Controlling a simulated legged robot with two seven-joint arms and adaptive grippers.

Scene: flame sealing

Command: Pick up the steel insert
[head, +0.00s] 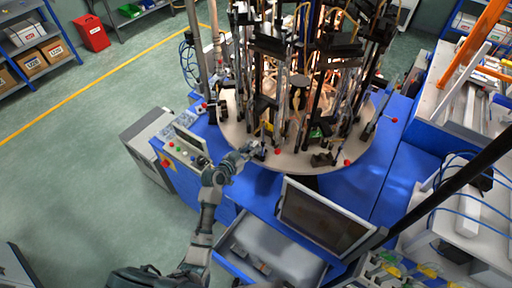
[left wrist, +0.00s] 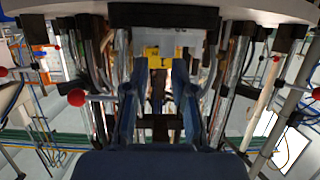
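My left gripper (head: 253,150) reaches in from the lower left to the front edge of the round turntable (head: 232,132). In the left wrist view its two blue-grey fingers (left wrist: 161,66) stand apart with a gap between them. A yellow part (left wrist: 152,52) and a pale grey block appear just beyond the fingertips, below a dark bar (left wrist: 163,17). I cannot tell whether the fingers touch them. I cannot pick out the steel insert with certainty among the fixtures. My right gripper is not in view.
Upright rods, clamps and red-knobbed levers (head: 394,120) crowd the turntable, with orange glow in the middle. A control panel (head: 187,140) is at the left. Open floor lies further left.

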